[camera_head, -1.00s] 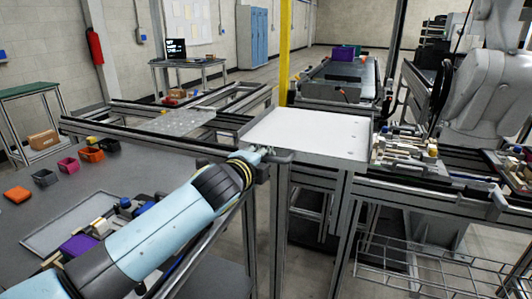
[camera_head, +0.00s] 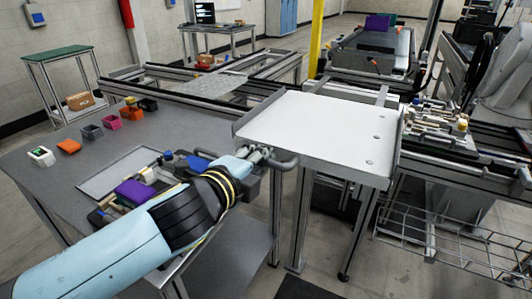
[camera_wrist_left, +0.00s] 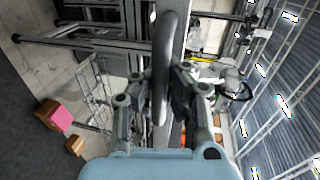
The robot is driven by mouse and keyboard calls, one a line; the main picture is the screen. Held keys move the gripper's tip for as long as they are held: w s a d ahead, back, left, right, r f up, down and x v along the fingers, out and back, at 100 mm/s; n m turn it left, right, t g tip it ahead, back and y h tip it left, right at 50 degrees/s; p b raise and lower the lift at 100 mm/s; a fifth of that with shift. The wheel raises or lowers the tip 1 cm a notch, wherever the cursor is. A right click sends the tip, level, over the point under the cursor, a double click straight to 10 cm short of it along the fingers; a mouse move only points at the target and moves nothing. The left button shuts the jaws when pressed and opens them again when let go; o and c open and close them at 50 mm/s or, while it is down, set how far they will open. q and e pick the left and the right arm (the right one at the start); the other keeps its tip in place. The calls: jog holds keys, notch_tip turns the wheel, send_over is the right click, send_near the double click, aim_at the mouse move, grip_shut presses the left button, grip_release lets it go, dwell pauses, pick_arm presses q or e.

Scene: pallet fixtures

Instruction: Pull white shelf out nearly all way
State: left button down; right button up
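The white shelf (camera_head: 320,125) is a flat white plate with grey side rails, extending forward from the frame in the middle of the head view. A grey bar handle (camera_head: 284,164) is on its front edge. My left gripper (camera_head: 264,153) is at this handle, near the shelf's front left corner. In the left wrist view, the handle (camera_wrist_left: 162,70) runs between the two fingers of my left gripper (camera_wrist_left: 163,98), which are closed around it. The exact finger contact is partly hidden. My right gripper is not in view.
A grey worktable (camera_head: 50,165) with small bins and a tray (camera_head: 118,173) stands left of the shelf. A fixture with clamps (camera_head: 435,130) is to the right. A wire rack (camera_head: 450,240) is low at the right. Open floor shows below the shelf.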

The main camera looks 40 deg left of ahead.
pick_arm(q)
jog(key=shift+r, duration=0.1)
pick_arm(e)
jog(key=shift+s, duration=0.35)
pick_arm(q)
jog(key=c, duration=1.3)
grip_release()
jog(key=v, duration=1.2)
